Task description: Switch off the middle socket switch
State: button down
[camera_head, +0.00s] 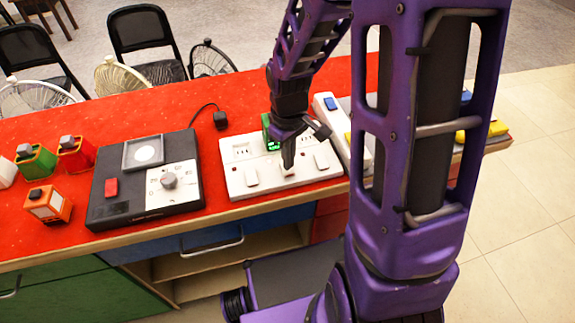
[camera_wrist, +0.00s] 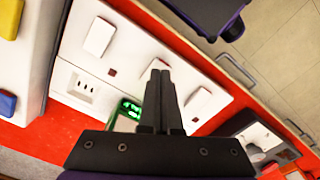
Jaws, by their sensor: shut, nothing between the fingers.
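The white socket panel (camera_head: 236,186) lies on the red counter, with a row of rocker switches. In the head view, the left switch (camera_head: 251,177) and right switch (camera_head: 321,161) show clearly. My gripper (camera_head: 287,168) points down at the middle switch position and hides most of that switch. In the wrist view, my gripper (camera_wrist: 160,72) is shut and empty, its fingertips over the middle of the panel (camera_wrist: 140,50). One outer switch (camera_wrist: 99,36) is at upper left and the other (camera_wrist: 197,103) is right of the fingers. Contact and the middle switch's tilt cannot be told.
A green device (camera_head: 268,128) stands at the panel's back, close to my gripper. A black box with a dial (camera_head: 145,185) is to the left. A white strip with coloured switches (camera_head: 328,122) is to the right.

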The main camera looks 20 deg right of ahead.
jog(key=shift+f+b, duration=0.8)
jog(key=shift+f, duration=0.2)
dwell(0.5)
jog(key=shift+r, duration=0.1)
notch_tip(320, 180, up, 5)
jog(key=p, duration=0.4)
jog(key=shift+r+p, duration=0.5)
jog(key=shift+r, duration=0.45)
